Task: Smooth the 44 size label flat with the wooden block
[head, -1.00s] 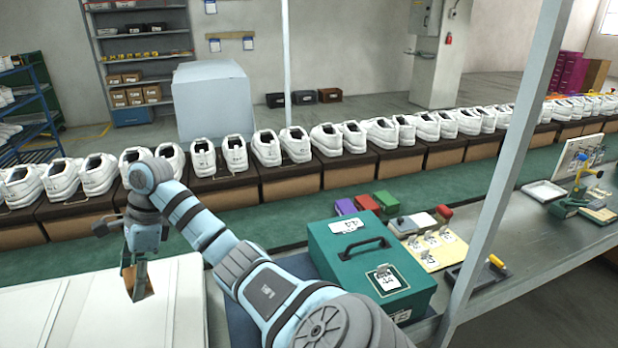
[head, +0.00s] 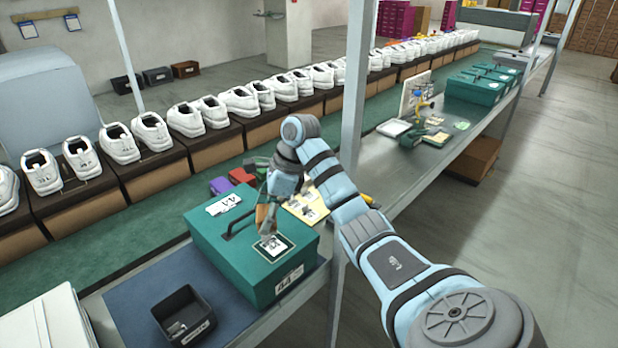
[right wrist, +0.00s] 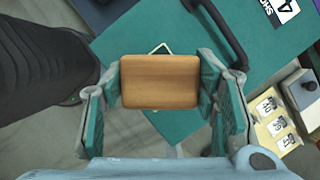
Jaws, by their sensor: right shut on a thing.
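My right gripper (head: 268,208) is shut on the wooden block (right wrist: 160,82), which lies between its two fingers in the right wrist view. In the head view the block (head: 264,220) hangs low over the front part of the green box lid (head: 205,232). A white label (head: 274,246) in a dark, white-edged frame lies on the lid just below the block, partly covered by it. In the right wrist view the block hides nearly all of this label. I cannot tell whether the block touches it. Another label, reading 44 (head: 224,205), is behind the black handle (head: 240,224).
A black tray (head: 184,318) sits on the blue mat (head: 130,295) left of the box. A white box (head: 45,325) is at bottom left. Yellow label cards (right wrist: 273,118) lie beside the green box. A grey post (head: 352,120) stands right of it. Shoes line the conveyor behind.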

